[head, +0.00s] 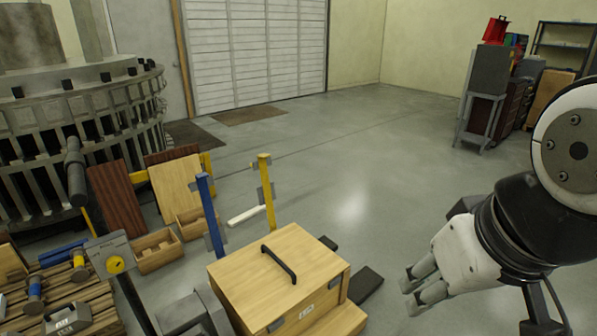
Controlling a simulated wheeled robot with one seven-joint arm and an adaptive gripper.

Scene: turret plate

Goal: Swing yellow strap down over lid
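A wooden box (312,308) stands at the lower middle of the head view. Its lid (264,262) is on, with a black handle (279,263) on top. The yellow strap (267,191) stands upright behind the lid, tilted slightly, its top end free. A blue strap (210,214) stands upright to its left, also behind the lid. My gripper (413,290) is to the right of the box, apart from it and from both straps. Its fingers point left and down, and I see nothing held. The finger gap is hard to make out.
Wooden panels (176,187) and small wooden trays (156,250) stand left of the box. A slatted pallet (55,303) with tools lies at lower left. A large round metal structure (85,120) fills the upper left. The floor (370,150) behind and right is mostly clear.

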